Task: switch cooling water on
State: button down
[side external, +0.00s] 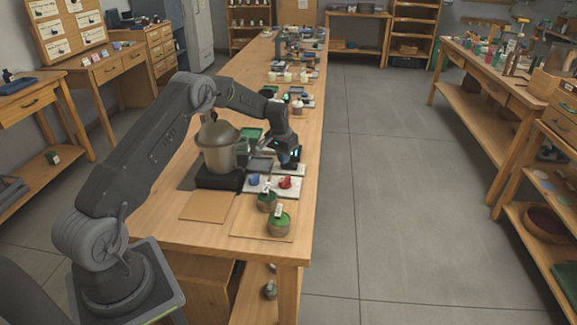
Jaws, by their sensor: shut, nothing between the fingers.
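The steam distiller's metal pot (217,158), with a domed lid, stands on a dark base (218,180) on the long wooden bench. In front of it to the right lies a pale panel (270,186) with a blue knob-like part (254,180) and a red one (286,183). Which of them is for cooling water, and how they are set, I cannot tell. My gripper (290,163) points down just above and behind the red part, shut and empty. Whether it touches anything is too small to tell.
A dark tray (260,165) lies beside the distiller. More items line the bench behind. The floor (370,220) to the right is clear.

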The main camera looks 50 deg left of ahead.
jog(key=shift+f, duration=0.3)
jog(key=shift+r, duration=3.55)
jog(key=shift+d+r, duration=0.1)
